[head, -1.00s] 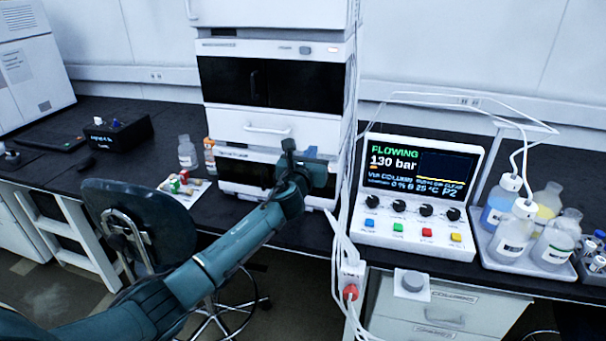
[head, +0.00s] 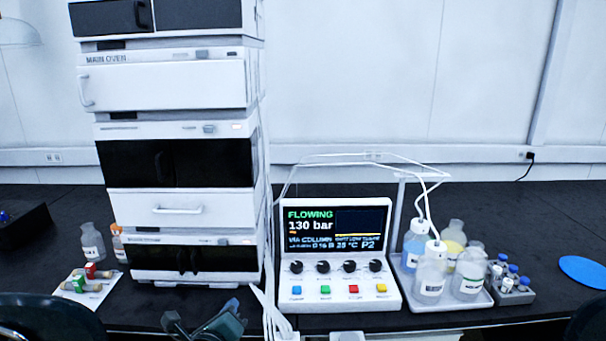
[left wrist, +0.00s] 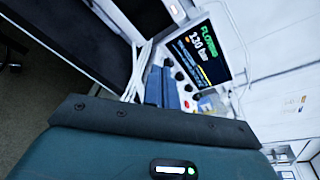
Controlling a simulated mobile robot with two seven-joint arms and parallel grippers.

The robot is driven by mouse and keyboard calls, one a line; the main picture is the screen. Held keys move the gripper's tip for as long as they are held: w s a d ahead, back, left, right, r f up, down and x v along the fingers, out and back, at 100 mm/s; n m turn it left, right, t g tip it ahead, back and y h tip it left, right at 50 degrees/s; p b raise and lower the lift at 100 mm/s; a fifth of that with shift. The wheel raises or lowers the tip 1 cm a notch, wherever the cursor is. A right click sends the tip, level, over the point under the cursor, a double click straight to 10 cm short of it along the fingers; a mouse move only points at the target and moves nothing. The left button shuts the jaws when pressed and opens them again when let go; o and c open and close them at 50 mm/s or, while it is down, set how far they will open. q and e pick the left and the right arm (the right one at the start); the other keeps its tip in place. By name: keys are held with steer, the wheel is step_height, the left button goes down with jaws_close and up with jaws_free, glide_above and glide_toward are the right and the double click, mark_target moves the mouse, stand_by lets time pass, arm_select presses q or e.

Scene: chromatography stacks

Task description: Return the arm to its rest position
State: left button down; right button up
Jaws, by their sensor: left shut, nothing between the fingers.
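My left gripper (head: 214,322) shows at the bottom edge of the head view, low in front of the bench and below the instrument stack (head: 180,205). It is shut and holds nothing. Most of the left arm is below the frame. In the left wrist view the blue fingers (left wrist: 162,88) are together, with the control console (left wrist: 200,55) beyond them. In the head view the console (head: 337,255) stands right of the stack, and its screen reads FLOWING, 130 bar. My right gripper is not in view.
A tray (head: 440,302) with several bottles and a vial rack (head: 512,290) stand right of the console. A white card (head: 85,293) with small vials lies left of the stack. White tubes (head: 272,310) hang over the bench front near my gripper. A blue disc (head: 583,270) lies far right.

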arm_select(q)
steer(key=s+d+f+n+g+h, duration=0.1)
steer(key=s+f+n, duration=0.3)
steer(key=s+n, duration=0.4)
steer(key=s+d+f+n+g, duration=0.1)
steer(key=s+f+n, duration=0.3)
steer(key=s+n, duration=0.5)
steer(key=s+d+f+n+g+h, duration=0.1)
steer(key=s+f+n+g, duration=0.2)
steer(key=s+f+n, duration=0.2)
steer(key=shift+s+n+h+p, duration=0.3)
steer(key=shift+s+n, duration=1.4)
steer(key=shift+s, duration=0.8)
steer(key=shift+d, duration=0.1)
